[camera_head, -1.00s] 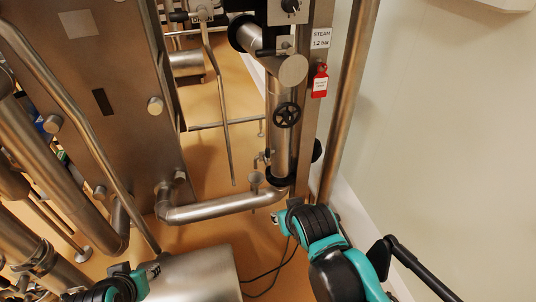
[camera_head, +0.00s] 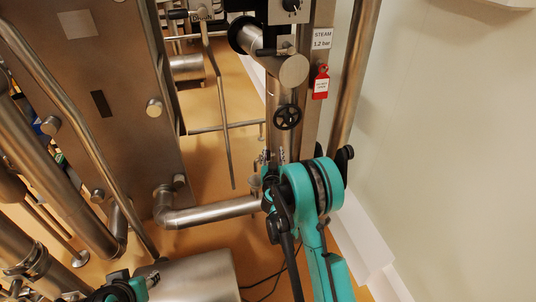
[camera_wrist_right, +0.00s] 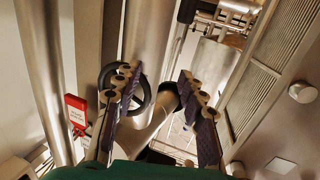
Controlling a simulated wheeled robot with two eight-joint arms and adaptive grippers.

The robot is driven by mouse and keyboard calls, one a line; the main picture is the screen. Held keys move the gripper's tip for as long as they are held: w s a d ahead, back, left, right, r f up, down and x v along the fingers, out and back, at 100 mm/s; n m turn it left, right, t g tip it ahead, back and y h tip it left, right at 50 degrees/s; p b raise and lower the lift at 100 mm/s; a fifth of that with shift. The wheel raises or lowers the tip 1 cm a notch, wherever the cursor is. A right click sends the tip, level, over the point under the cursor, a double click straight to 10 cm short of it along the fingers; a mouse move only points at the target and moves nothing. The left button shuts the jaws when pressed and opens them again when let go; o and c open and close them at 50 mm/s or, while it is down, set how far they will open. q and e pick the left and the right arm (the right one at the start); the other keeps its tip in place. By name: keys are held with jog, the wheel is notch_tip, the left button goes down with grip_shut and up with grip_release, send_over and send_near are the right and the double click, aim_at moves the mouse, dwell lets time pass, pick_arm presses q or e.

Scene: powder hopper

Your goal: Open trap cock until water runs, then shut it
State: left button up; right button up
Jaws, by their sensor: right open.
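The vertical steam pipe (camera_head: 276,115) carries a black handwheel (camera_head: 287,117) and runs down to a horizontal pipe (camera_head: 212,212). The small trap fittings at the foot of the steam pipe are mostly hidden behind my right gripper (camera_head: 268,166) in the head view, and I cannot make out the cock's lever. In the right wrist view my right gripper (camera_wrist_right: 158,100) is open, its fingers apart with nothing held. The black handwheel (camera_wrist_right: 138,90) shows behind its left finger. My left gripper (camera_head: 152,277) is at the bottom left; its jaw state is unclear.
A red tag (camera_head: 320,82) hangs below the steam sign (camera_head: 321,40). A steel vessel (camera_head: 195,278) stands at the bottom, and a large steel panel (camera_head: 100,100) fills the left. The pale wall (camera_head: 440,140) bounds the right side; orange floor shows between the pipes.

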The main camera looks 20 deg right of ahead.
jog(key=t+y, duration=0.1)
send_near(268, 154)
jog(key=x, duration=0.4)
jog(key=shift+w+d+r+n+p, duration=0.2)
jog(key=shift+n+p, duration=0.1)
jog(key=shift+n, duration=0.1)
jog(key=shift+w+d+p, duration=0.15)
jog(key=shift+w+p, duration=0.35)
jog(key=shift+w, duration=0.05)
jog(key=b+x, duration=0.1)
jog(key=x, duration=0.3)
jog(key=shift+w+f+b, duration=0.15)
jog(key=shift+w+b, duration=0.2)
jog(key=shift+w, duration=0.05)
jog(key=shift+w+d, duration=0.15)
jog(key=shift+w, duration=0.2)
grip_shut()
